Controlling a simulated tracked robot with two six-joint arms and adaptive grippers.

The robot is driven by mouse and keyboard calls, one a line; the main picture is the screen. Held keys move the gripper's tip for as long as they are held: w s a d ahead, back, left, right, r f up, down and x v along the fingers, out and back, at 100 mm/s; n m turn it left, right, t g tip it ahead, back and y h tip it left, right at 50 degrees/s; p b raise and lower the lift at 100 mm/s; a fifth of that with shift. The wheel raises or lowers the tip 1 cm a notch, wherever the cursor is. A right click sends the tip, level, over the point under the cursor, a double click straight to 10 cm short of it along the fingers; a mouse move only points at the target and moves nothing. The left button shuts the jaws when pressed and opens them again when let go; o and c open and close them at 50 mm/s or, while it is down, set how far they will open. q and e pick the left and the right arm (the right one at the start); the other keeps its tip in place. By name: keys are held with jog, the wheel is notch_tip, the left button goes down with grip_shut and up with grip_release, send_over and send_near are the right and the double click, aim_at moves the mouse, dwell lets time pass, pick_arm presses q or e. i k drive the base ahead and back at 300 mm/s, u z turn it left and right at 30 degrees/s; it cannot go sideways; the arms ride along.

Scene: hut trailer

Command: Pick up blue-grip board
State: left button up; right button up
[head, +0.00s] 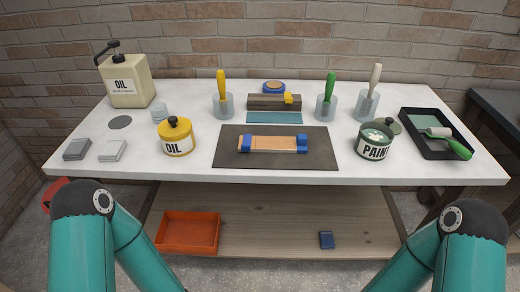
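The blue-grip board (270,143) lies flat on a dark mat (225,158) near the front middle of the white table. It is a light wooden board with a blue block at each end. Nothing of mine touches it. My two teal arms show at the lower left and lower right, in front of the table and below its top.
A yellow oil pot (176,140) stands left, a green paint pot (374,145) right. Brush holders stand behind. An orange bin (187,233) sits on the lower shelf.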

aim_at(297, 145)
jog(key=u, duration=0.15)
jog(key=i, duration=0.95)
jog(key=z, duration=0.1)
